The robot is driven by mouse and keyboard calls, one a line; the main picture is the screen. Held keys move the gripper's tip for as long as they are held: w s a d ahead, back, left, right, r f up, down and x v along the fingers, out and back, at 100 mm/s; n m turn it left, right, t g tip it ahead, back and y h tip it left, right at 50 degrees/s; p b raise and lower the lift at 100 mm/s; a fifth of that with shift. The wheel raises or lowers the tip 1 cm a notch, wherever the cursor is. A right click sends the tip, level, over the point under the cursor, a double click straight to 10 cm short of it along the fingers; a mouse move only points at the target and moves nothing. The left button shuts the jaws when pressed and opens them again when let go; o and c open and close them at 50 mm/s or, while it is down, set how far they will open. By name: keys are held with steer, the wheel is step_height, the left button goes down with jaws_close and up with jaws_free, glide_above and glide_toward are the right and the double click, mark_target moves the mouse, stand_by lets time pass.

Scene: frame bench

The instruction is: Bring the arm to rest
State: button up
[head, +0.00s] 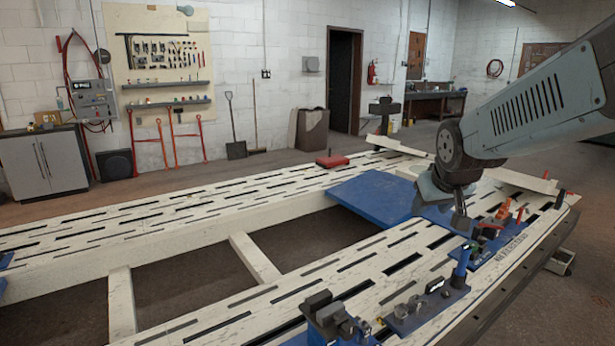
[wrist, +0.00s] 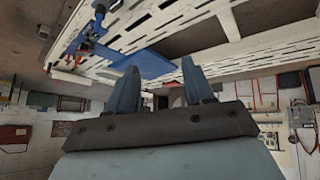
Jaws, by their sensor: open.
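My arm reaches in from the right in the head view. My gripper (head: 461,212) hangs at its end, above the right part of the slotted white frame bench (head: 258,262), near the blue plate (head: 375,197). In the wrist view, my gripper (wrist: 162,90) shows its two blue-grey fingers spread apart, with nothing between them. The bench and the blue plate (wrist: 146,62) appear upside down there. Whether the fingertips touch anything below is hard to tell in the head view.
A blue fixture with red and orange parts (head: 490,240) stands close beside my gripper. More clamps (head: 428,300) stand on the front rail. A red block (head: 332,161) lies on the far rail. Open gaps (head: 315,235) lie between the rails.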

steer(key=s+a+r+m+g+y, duration=0.1)
steer(key=s+a+r, duration=0.1)
steer(key=s, duration=1.4)
steer(key=shift+a+r+g, duration=0.25)
steer(key=shift+r+g, duration=0.05)
steer(key=shift+g, duration=0.1)
